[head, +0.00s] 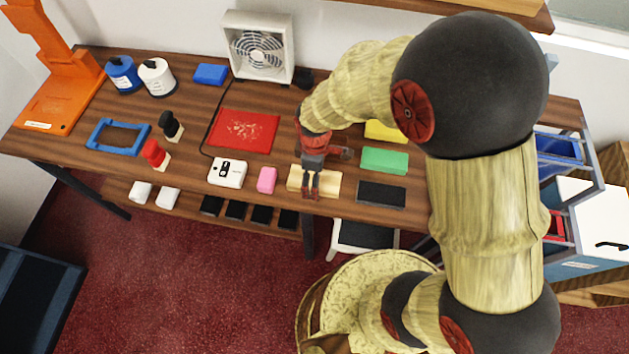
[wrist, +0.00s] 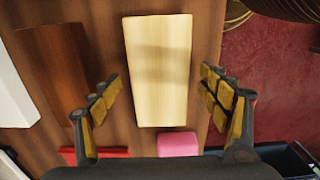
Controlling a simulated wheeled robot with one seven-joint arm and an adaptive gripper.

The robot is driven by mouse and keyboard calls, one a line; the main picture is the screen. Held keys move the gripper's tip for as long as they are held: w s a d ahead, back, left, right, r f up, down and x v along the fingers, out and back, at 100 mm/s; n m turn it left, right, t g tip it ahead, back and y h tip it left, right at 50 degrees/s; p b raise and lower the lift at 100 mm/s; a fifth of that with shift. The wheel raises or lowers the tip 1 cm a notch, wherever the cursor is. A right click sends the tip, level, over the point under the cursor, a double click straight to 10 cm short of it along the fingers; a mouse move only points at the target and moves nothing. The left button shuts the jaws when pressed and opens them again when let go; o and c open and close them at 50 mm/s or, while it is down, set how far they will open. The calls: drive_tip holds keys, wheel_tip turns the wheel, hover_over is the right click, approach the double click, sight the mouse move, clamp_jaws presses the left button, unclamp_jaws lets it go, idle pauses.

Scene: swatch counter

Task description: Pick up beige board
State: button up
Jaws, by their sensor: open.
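The beige board (head: 331,182) lies flat on the wooden counter near its front edge in the head view, partly covered by my gripper. In the wrist view the whole beige board (wrist: 160,68) shows as a pale upright rectangle between my fingers. My gripper (head: 312,194) is over the board. In the wrist view my gripper (wrist: 162,103) is open, with one padded finger on each side of the board and gaps on both sides. Nothing is held. I cannot tell the exact height of the fingertips above the counter.
A pink block (head: 267,179) lies just left of the board. A black board (head: 382,194) and a green board (head: 385,160) lie to its right. A red mat (head: 243,131) lies behind, and a white device (head: 228,173) sits further left. The counter's front edge is close.

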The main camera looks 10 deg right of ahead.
drive_tip(key=shift+r, duration=0.1)
drive_tip(key=shift+c, duration=0.3)
drive_tip(key=c, duration=1.3)
